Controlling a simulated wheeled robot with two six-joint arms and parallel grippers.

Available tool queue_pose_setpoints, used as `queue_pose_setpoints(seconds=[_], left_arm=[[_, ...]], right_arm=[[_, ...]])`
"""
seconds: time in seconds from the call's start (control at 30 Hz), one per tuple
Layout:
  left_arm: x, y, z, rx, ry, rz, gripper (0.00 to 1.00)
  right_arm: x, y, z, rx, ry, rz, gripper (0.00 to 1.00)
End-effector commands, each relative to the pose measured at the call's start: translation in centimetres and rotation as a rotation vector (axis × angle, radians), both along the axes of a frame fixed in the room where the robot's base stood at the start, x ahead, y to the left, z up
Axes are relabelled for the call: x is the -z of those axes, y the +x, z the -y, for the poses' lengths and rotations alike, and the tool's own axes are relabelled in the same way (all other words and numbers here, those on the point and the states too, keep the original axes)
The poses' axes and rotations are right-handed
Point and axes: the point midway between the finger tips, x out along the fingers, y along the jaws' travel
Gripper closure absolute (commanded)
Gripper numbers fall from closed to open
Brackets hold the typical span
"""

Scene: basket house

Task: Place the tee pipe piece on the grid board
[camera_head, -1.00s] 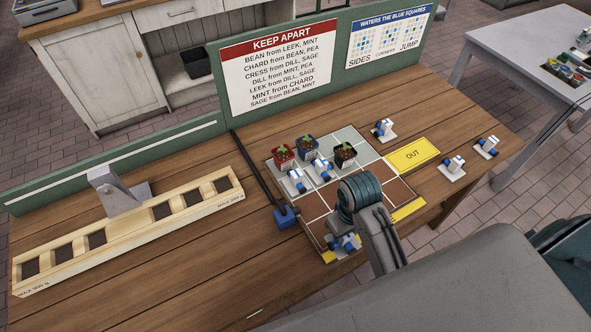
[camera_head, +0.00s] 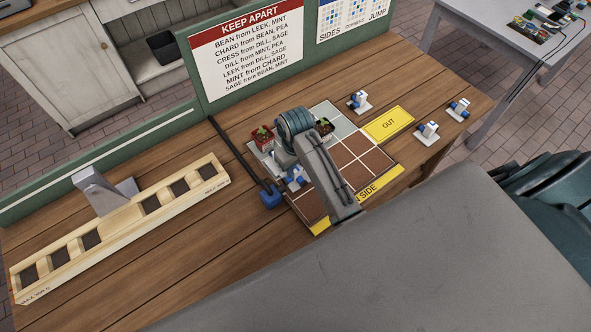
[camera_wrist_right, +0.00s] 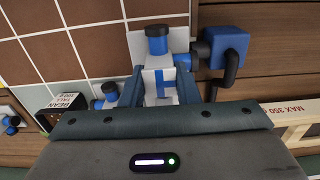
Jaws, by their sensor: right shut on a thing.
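The tee pipe piece (camera_wrist_right: 160,80), white with blue ends on a pale square base, is between the fingers of my right gripper (camera_wrist_right: 159,92), which is shut on it. It is upright at the left edge of the grid board (camera_wrist_right: 88,40), beside the blue inlet block (camera_wrist_right: 228,48). I cannot tell whether its base rests on the board. In the head view a blue and white piece (camera_head: 294,178) shows beside my wrist, over the board (camera_head: 360,155). My wrist hides the fingertips there. My left gripper is not in view.
Potted seedlings (camera_head: 262,137) (camera_head: 324,127) stand on the board's far part. Another pipe piece (camera_wrist_right: 106,96) is close to my gripper's left side. Loose pieces (camera_head: 360,101) (camera_head: 428,131) lie to the right. Several brown squares are clear.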

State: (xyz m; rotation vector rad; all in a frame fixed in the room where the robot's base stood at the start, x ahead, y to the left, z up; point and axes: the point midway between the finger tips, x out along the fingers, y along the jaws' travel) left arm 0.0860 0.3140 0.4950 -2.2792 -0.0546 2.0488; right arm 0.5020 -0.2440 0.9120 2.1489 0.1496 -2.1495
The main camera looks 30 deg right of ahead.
Motion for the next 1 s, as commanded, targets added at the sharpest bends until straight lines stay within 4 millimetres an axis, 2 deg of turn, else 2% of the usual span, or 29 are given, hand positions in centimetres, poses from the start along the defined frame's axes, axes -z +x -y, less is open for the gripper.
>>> queue_pose_setpoints(seconds=[0.1, 0.3, 0.63, 0.67, 0.77, 1.0], left_arm=[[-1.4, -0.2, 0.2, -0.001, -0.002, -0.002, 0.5], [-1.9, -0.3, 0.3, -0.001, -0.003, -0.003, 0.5], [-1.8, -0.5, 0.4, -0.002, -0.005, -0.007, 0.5], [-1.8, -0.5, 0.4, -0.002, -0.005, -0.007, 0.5], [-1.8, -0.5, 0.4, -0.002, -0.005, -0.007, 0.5], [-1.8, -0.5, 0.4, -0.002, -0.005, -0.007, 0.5]], right_arm=[[1.3, 0.0, 0.0, 0.0, 0.0, -0.005, 0.95], [3.3, 0.2, 0.0, 0.0, 0.0, 0.0, 0.95], [3.7, 0.2, 0.0, 0.0, 0.0, 0.001, 0.95], [3.7, 0.2, 0.0, 0.0, 0.0, 0.002, 0.68], [3.7, 0.2, 0.0, 0.0, 0.0, 0.001, 0.5], [3.7, 0.2, 0.0, 0.0, 0.0, 0.001, 0.5]])
